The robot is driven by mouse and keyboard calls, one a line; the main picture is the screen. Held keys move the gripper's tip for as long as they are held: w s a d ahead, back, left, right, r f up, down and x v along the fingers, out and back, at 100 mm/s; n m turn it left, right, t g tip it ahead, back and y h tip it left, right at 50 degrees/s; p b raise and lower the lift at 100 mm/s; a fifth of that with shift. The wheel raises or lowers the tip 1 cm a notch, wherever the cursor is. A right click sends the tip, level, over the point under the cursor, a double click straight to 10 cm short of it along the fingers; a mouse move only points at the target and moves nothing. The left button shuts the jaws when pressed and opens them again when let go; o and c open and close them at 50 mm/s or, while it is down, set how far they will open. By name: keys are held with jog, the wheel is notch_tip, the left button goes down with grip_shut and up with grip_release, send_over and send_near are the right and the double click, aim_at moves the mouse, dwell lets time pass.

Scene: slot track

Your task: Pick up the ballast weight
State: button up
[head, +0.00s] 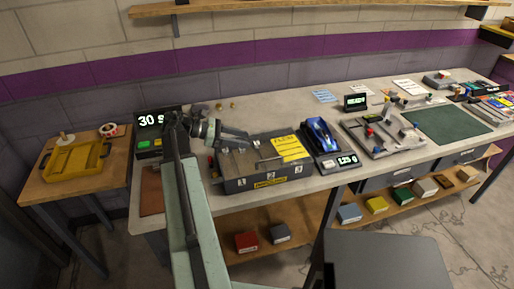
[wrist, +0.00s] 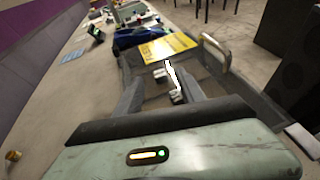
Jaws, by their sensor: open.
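My gripper (wrist: 160,82) is open, with its two fingers apart over the inside of a grey case; my gripper (head: 252,143) also shows in the head view, above the left part of that case. Between and beyond the fingers in the wrist view are small pale metallic pieces (wrist: 173,84); I cannot tell whether one is the ballast weight. The grey case (head: 240,184) has numbered labels on its front and a yellow sheet (head: 291,148) at its right. Small brass-coloured pieces (head: 219,106) stand on the bench behind; one shows in the wrist view (wrist: 12,156).
A blue car (head: 320,135) on a scale (head: 342,163) stands right of the case. A timer display (head: 151,121) stands left. A handle (wrist: 216,50) rises at the case's side. The bench behind the case is mostly clear.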

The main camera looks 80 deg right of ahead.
aim_at(255, 143)
jog(key=b+x, duration=0.1)
jog(key=x, duration=0.1)
jog(key=b+x, duration=0.1)
jog(key=x, duration=0.2)
jog(key=shift+w+f, duration=0.1)
jog(key=shift+f, duration=0.15)
jog(key=shift+r, duration=0.1)
grip_shut()
notch_tip(255, 143, up, 10)
jog(key=p, duration=1)
